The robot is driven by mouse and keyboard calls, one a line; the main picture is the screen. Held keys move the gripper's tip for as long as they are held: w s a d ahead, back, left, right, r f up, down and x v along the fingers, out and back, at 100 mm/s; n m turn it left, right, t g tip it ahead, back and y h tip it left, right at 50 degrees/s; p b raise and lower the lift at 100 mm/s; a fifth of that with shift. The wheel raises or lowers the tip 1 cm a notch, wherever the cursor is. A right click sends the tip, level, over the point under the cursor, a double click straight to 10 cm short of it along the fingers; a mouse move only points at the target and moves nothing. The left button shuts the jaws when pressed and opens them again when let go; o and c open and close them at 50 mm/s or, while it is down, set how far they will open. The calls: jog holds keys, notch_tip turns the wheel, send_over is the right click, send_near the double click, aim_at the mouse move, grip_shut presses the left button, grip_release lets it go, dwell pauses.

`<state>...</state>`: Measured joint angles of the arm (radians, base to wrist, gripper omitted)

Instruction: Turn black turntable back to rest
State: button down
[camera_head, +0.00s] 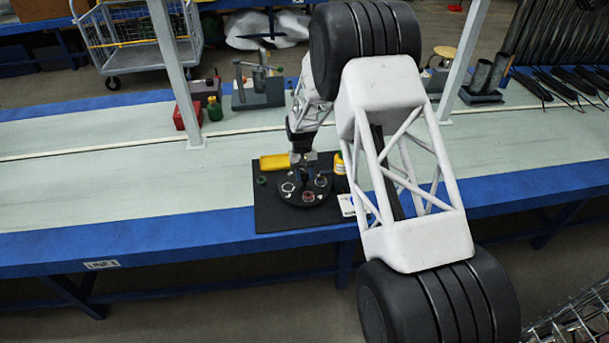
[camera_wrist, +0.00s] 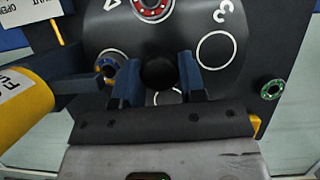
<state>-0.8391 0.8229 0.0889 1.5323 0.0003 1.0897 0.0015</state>
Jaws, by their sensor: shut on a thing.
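The black turntable (camera_head: 305,199) lies on a dark mat (camera_head: 268,219) on the bench, with several ringed stations on its face. In the wrist view the turntable (camera_wrist: 187,35) fills the upper middle, with a red ring, a blue ring, white circles and the number 3 showing. My gripper (camera_wrist: 157,77) is shut on a round black knob (camera_wrist: 158,73) on the turntable, one blue finger on each side. In the head view my gripper (camera_head: 304,172) points down at the turntable. The turntable's far side is partly hidden by my gripper.
A yellow cylinder (camera_head: 275,162) lies behind the turntable; it is close to my gripper at the left in the wrist view (camera_wrist: 25,105). A green ring (camera_wrist: 271,89) lies right of the turntable in the wrist view. The bench is clear to the left (camera_head: 110,190).

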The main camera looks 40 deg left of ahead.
jog(key=shift+n, duration=0.3)
jog(key=shift+s+n+t+h, duration=0.1)
jog(key=shift+n+t+h, duration=0.45)
jog(key=shift+n, duration=1.15)
jog(key=shift+n+t, duration=0.75)
jog(key=shift+n, duration=1.45)
jog(key=c, duration=0.7)
grip_release()
jog(key=shift+a+r, duration=0.1)
jog(key=v, duration=0.7)
jog(key=shift+s+a+r, duration=0.15)
jog(key=shift+r, duration=0.1)
